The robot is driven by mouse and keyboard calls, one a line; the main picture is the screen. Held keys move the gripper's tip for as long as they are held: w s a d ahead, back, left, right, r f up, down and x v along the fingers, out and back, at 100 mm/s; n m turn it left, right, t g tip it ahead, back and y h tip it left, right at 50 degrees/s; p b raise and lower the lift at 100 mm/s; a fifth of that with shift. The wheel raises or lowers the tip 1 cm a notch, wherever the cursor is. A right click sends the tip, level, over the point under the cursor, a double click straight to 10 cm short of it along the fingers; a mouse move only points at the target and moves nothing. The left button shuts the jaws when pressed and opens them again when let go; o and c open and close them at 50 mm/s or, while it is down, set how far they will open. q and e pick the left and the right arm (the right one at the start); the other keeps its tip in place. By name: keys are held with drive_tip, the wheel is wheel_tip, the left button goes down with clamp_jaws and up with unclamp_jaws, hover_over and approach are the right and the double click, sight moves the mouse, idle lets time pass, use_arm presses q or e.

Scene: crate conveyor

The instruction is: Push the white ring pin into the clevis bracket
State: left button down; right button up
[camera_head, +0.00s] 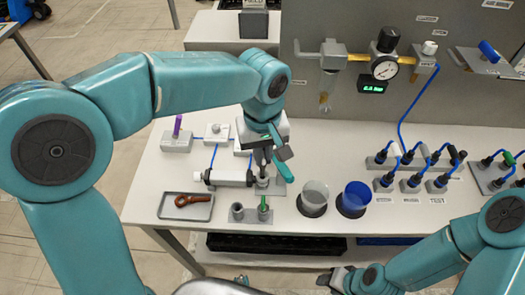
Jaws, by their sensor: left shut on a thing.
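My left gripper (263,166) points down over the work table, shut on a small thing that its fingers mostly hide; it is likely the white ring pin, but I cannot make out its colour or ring. Just below the fingertips is a small grey fitting at the right end of a grey cylinder (231,177), which looks like the clevis bracket (262,182). I cannot tell whether the held thing is in its hole. My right gripper (335,279) is low in the picture, in front of the table and far from the bracket; its jaws are too small to read.
A tray with a red-brown tool (188,202) lies left. A grey holder with a green pin (264,204) stands just in front of the bracket. A clear cup (315,194) and a blue cup (356,196) stand right. A purple pin (177,125) is at the back left.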

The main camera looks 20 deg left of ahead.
sight(263, 165)
use_arm(q)
drive_tip(key=shift+f+b, duration=1.55)
drive_tip(key=shift+f, duration=0.6)
idle(1.7)
drive_tip(key=c, duration=0.6)
unclamp_jaws()
drive_tip(key=shift+r+p, duration=2.55)
drive_tip(key=shift+r, duration=0.55)
drive_tip(key=shift+f, duration=0.1)
